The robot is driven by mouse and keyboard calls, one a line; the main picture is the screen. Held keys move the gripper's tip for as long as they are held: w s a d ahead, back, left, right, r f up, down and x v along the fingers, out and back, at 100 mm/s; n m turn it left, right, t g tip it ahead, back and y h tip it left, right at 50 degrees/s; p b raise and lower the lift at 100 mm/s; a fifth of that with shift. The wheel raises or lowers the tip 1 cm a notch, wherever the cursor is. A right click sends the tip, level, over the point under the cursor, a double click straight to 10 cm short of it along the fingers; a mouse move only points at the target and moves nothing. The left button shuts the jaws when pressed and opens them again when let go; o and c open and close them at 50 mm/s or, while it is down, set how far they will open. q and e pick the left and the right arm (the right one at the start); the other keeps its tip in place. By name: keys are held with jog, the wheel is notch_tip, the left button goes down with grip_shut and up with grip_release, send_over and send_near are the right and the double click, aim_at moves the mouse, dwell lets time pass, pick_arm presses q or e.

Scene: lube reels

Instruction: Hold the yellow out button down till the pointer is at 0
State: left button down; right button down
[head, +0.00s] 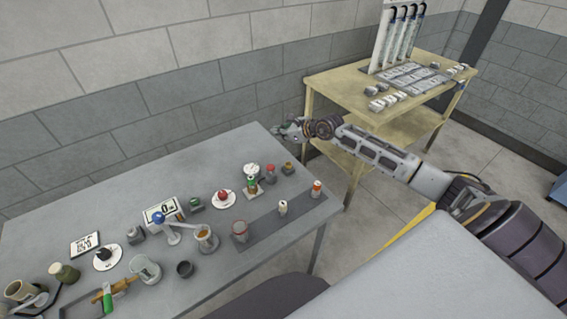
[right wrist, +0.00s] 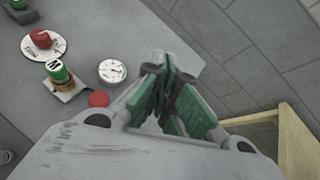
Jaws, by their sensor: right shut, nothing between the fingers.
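The yellow button (head: 288,167) stands on a dark base near the right edge of the grey table in the head view. A white round dial (head: 252,169) stands to its left; the dial also shows in the right wrist view (right wrist: 112,71). Its pointer is too small to read. My right gripper (head: 281,130) is shut and empty, beyond the yellow button near the table's far right corner, apart from it. The gripper's green-padded fingers (right wrist: 160,82) show together in the right wrist view, where I cannot see the yellow button. My left gripper is not in view.
A red-topped piece (head: 270,174) stands between dial and yellow button. A green knob (right wrist: 57,70) and a red knob on a white disc (head: 223,197) are near. Cups and other pieces crowd the left. The table's far strip (head: 190,165) is clear. A wooden bench (head: 330,86) stands behind.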

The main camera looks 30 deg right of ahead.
aim_at(287, 165)
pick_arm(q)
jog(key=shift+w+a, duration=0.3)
pick_arm(e)
jog(key=f+n, duration=0.1)
jog(key=s+d+f+n+g+h, duration=0.1)
jog(key=n, duration=0.1)
jog(key=d+f+n+g+h, duration=0.1)
jog(key=f, duration=0.1)
jog(key=shift+s+d+n, duration=0.15)
jog(key=shift+s+n, duration=0.25)
jog(key=shift+r, duration=0.1)
jog(key=shift+f, duration=0.2)
